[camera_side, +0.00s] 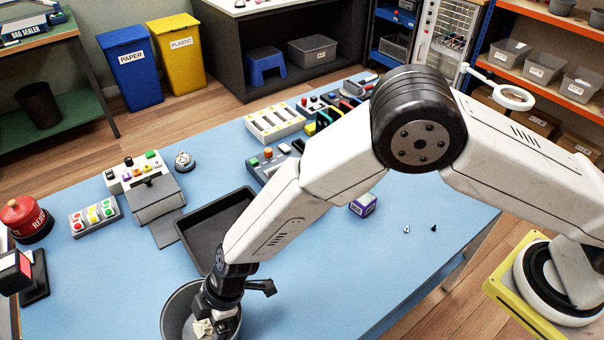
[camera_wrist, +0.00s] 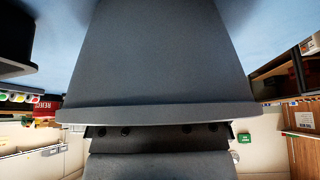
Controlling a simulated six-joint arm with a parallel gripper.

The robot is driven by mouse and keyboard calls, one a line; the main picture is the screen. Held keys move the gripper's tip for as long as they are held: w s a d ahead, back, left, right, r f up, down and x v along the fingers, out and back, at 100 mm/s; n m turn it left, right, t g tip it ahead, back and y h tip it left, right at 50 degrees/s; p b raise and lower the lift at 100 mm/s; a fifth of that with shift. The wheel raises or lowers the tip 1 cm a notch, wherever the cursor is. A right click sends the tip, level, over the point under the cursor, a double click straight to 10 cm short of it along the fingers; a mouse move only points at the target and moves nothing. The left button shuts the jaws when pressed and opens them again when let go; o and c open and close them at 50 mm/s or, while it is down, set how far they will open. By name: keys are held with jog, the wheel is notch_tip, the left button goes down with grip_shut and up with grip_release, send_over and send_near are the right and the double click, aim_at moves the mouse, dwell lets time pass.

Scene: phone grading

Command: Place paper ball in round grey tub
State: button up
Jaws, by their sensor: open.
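The round grey tub (camera_side: 172,313) stands at the near edge of the blue table, cut off by the bottom of the side view. Its outer wall (camera_wrist: 160,60) and rim fill the middle of the wrist view. The crumpled cream paper ball (camera_side: 203,328) shows inside the tub's outline, right by my fingertips. My gripper (camera_side: 214,322) points down into the tub's mouth and is open. I cannot tell whether the ball touches the fingers or rests on the tub's floor. The ball and fingertips are hidden in the wrist view.
A black tray (camera_side: 200,232) lies just behind the tub. A grey box-like device (camera_side: 155,199), a row of coloured buttons (camera_side: 95,215) and a red reject button (camera_side: 25,219) stand to the left. A purple box (camera_side: 363,205) sits to the right.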

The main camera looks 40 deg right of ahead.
jog(key=v, duration=1.1)
jog(key=shift+r, duration=0.35)
jog(key=shift+d, duration=0.1)
jog(key=shift+w+d+r, duration=0.1)
jog(key=shift+w+d, duration=0.05)
jog(key=shift+d, duration=0.15)
jog(key=d+r+m+t+h, duration=0.15)
jog(key=d+m, duration=0.25)
jog(key=d, duration=0.6)
jog(key=d+r+m+h, duration=0.1)
jog(key=d+r+m, duration=0.25)
jog(key=d, duration=0.55)
jog(key=d+r+m+t+h, duration=0.15)
jog(key=d+m, duration=0.35)
jog(key=d, duration=0.5)
jog(key=s+d+m+g+h, duration=0.1)
jog(key=s+d+m, duration=0.4)
jog(key=d, duration=0.4)
jog(key=shift+s+r+h, duration=0.3)
jog(key=shift+s+r, duration=0.1)
jog(key=shift+s, duration=0.25)
